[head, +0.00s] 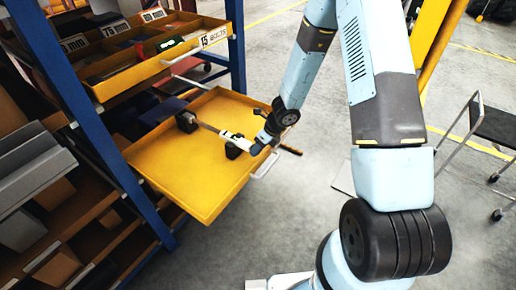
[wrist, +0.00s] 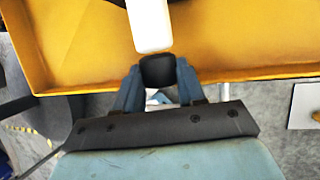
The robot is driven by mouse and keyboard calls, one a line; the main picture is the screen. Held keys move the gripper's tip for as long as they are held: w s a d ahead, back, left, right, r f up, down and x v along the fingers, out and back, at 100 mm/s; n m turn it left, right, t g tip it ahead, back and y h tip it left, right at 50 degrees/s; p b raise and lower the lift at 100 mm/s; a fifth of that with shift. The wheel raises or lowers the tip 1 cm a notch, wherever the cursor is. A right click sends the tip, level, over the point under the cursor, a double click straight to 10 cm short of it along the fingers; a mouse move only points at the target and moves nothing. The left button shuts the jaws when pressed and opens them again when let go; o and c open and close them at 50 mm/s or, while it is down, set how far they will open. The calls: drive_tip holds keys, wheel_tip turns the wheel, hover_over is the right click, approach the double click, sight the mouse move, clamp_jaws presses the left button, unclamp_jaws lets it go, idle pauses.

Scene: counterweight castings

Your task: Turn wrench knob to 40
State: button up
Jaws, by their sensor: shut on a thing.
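The wrench has a white body (head: 234,140) with a small dark display-like patch and a thin shaft running back to a dark head. It lies across dark supports in the pulled-out yellow drawer (head: 190,190). In the wrist view its white body (wrist: 149,24) points towards my gripper (wrist: 158,84). The black wrench knob (wrist: 158,69) sits at the near end of the body, between my two blue fingers, which are shut on it. In the head view my gripper (head: 260,145) is at the drawer's right edge and hides the knob. No setting can be read.
An upper yellow shelf tray (head: 160,65) with number labels and parts sits above the drawer. A blue rack post (head: 105,135) stands left of the drawer. A pale drawer handle (head: 266,165) lies just below my gripper. A cart (head: 480,125) stands at right on open grey floor.

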drive_tip(key=shift+c, duration=0.8)
drive_tip(key=shift+s+a+n+t+h, duration=0.2)
drive_tip(key=shift+n+t+h, duration=0.1)
drive_tip(key=shift+t+h, duration=0.65)
drive_tip(key=shift+s+a+n+t+h, duration=0.15)
drive_tip(key=shift+n+t+h, duration=0.15)
drive_tip(key=shift+t+h, duration=0.6)
drive_tip(key=shift+s+t, duration=0.1)
drive_tip(key=shift+t, duration=0.55)
drive_tip(key=shift+s+a+f+n+t+h, duration=0.1)
drive_tip(key=shift+n+t+h, duration=0.15)
drive_tip(key=shift+t+h, duration=0.4)
drive_tip(key=shift+s+d+f+n+t+h, duration=0.1)
drive_tip(key=shift+n+t+h, duration=0.15)
drive_tip(key=shift+t, duration=0.55)
drive_tip(key=shift+s+a+f+n+t+h, duration=0.1)
drive_tip(key=shift+n+t+h, duration=0.1)
drive_tip(key=shift+t+h, duration=0.45)
drive_tip(key=o, duration=1.1)
drive_tip(key=shift+w, duration=0.1)
drive_tip(key=shift+c, duration=0.2)
drive_tip(key=shift+r, duration=0.1)
